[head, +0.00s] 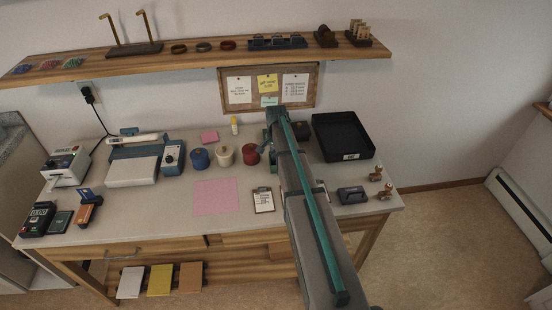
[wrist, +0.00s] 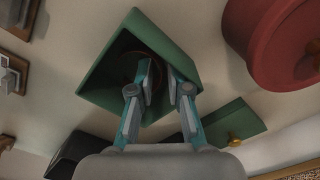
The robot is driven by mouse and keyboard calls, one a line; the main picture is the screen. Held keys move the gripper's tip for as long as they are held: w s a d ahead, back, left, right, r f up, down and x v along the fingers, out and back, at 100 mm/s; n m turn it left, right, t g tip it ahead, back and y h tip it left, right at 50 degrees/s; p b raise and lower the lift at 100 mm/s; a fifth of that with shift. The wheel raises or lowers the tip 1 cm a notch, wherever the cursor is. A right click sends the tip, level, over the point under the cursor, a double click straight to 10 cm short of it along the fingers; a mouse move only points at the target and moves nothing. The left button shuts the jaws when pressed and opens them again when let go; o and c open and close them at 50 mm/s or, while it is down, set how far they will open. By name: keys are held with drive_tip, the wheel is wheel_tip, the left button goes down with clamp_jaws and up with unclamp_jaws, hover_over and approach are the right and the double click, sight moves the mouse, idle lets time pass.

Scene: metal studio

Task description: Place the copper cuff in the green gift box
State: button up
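The green gift box (wrist: 182,52) stands open in the wrist view, its inside dark and partly covered by my fingers. A thin reddish-brown curved edge (wrist: 126,62) shows inside it; it looks like the copper cuff, but most of it is shadowed or hidden. My gripper (wrist: 160,82) has its two fingers apart over the box opening, with a clear gap and nothing visibly held between them. The green lid with a gold knob (wrist: 230,122) lies beside the box. In the head view my arm hides the box, and only part of my gripper (head: 276,116) shows.
A red round container (wrist: 270,45) is close to the box; it also shows in the head view (head: 250,154). A black tray (head: 342,136) stands at the back right of the table. Several ring-shaped bands (head: 203,46) lie on the wall shelf (head: 110,62). A pink mat (head: 214,196) lies bare.

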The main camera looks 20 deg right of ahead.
drive_tip(key=shift+r, duration=0.1)
wheel_tip(320, 180, up, 12)
drive_tip(key=b, duration=0.3)
idle(0.3)
idle(0.4)
